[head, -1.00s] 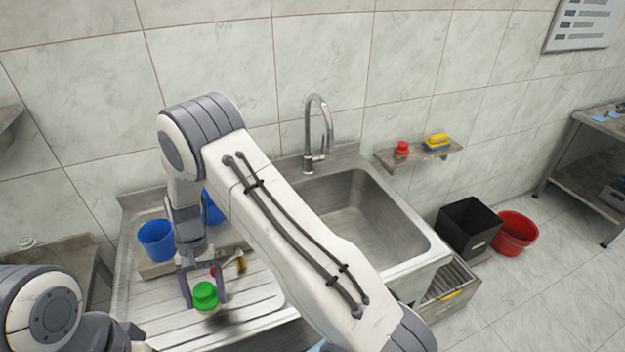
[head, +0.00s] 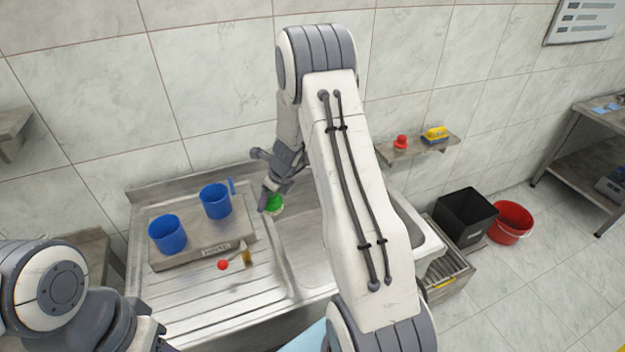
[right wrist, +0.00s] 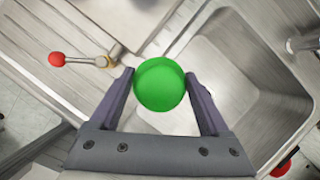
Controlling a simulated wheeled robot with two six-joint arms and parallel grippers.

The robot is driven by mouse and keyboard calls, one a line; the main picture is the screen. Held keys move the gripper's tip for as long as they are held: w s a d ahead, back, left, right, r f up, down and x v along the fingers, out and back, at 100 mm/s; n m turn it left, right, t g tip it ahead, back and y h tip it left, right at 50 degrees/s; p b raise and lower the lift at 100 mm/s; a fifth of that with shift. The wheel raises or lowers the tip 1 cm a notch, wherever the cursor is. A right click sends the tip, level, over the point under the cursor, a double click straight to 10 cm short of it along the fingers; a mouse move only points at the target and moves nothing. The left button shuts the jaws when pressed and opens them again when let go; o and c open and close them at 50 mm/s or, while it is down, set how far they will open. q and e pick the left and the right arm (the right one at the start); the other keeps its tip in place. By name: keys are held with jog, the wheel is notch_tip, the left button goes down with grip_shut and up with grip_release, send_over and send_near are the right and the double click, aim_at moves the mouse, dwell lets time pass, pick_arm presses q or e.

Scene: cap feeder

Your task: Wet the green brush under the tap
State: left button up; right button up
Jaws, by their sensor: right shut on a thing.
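My right gripper (head: 271,202) is shut on the green brush (head: 274,203), of which a round green top shows. In the right wrist view the green brush (right wrist: 160,84) sits between the two fingers. It is held over the left edge of the sink basin (right wrist: 250,75), near the drainboard. The tap is hidden behind my right arm in the head view; a metal piece at the right edge of the right wrist view may be its spout (right wrist: 305,42). My left gripper is out of view; only part of the left arm shows.
Two blue mugs (head: 168,236) (head: 216,201) stand on a tray (head: 180,262) on the drainboard. A wall shelf (head: 420,149) holds a red item and a yellow-blue sponge. A black bin (head: 466,222) and red bucket (head: 511,224) stand right.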

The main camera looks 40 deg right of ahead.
jog(key=s+d+r+m+h, duration=0.25)
jog(key=d+m, duration=0.45)
jog(key=d, duration=0.4)
jog(key=w+d+f+p, duration=0.1)
jog(key=w+d, duration=0.2)
jog(key=d, duration=0.3)
jog(key=w+d+f+p, duration=0.2)
jog(key=w+d, duration=0.1)
jog(key=d, duration=0.3)
jog(key=shift+f, duration=0.3)
jog(key=shift+s+a, duration=0.1)
jog(key=shift+a, duration=0.05)
jog(key=s+a+b, duration=0.1)
jog(key=s+a, duration=0.2)
jog(key=a, duration=0.4)
jog(key=shift+s, duration=0.2)
dwell(0.4)
